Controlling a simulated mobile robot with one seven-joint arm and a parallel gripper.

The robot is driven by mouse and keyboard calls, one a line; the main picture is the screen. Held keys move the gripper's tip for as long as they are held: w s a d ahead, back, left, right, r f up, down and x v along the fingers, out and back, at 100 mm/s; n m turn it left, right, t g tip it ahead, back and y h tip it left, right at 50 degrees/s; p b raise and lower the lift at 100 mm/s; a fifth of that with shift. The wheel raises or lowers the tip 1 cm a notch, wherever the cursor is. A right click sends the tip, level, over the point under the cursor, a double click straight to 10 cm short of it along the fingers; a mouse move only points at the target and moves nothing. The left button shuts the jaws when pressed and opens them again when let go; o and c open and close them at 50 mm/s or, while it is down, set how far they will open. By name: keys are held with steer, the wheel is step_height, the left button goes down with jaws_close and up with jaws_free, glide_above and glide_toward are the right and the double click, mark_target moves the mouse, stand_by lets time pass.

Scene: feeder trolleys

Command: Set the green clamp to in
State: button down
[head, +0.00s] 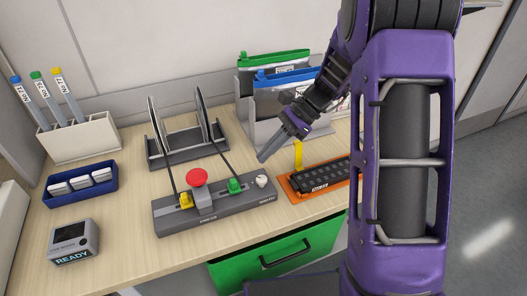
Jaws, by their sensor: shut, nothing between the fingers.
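The green clamp (235,186) is a small green piece on a dark grey control box (214,213), right of its red button. A thin dark rod leads from it up and left toward the rack behind. Whether it is in or out I cannot tell at this size. My gripper (264,157) is shut and empty, pointing down-left. In the picture its tips are above and right of the green clamp, apart from it. A yellow clamp (186,201) with a similar rod is left of the button.
The red button (197,177) and a pale knob (262,181) flank the green clamp. A dark rack (183,150) stands behind. An orange tray (292,194) with a black strip is at right. A blue bin (84,199) and READY display (73,243) are left.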

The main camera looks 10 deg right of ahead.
mark_target(228, 189)
steer(key=x, duration=0.7)
steer(key=shift+a+f, duration=0.2)
steer(key=shift+a, duration=0.05)
steer(key=shift+s+a, duration=0.3)
steer(key=shift+a, duration=0.55)
steer(key=shift+s+a, duration=0.25)
steer(key=shift+a, duration=0.55)
steer(key=shift+s+a, duration=0.3)
steer(key=shift+a, duration=0.55)
steer(key=shift+r, duration=0.15)
